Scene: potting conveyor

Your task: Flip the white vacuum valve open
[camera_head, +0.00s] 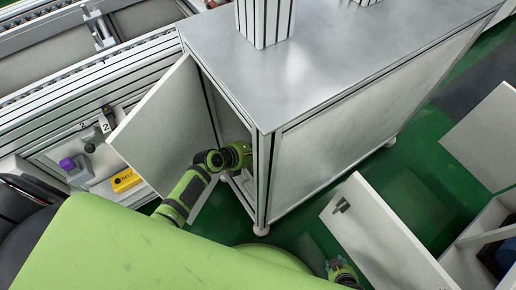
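I cannot make out the white vacuum valve in this view. A metal-topped cabinet (330,50) stands in the middle with its white door (165,125) swung open to the left. My green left arm reaches through the doorway into the cabinet. Its wrist is at the opening, and the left gripper is hidden inside. Small pale parts show low in the dark opening, too unclear to name. My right gripper (335,264) shows only as a small grey part at the bottom edge, beside a white panel; its fingers cannot be told apart.
The cabinet's front corner post (263,185) stands close to the right of my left wrist. A control panel with a purple knob (67,164) and a yellow box (126,180) is at left. A tilted white panel (385,240) and an open box (480,240) are at lower right.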

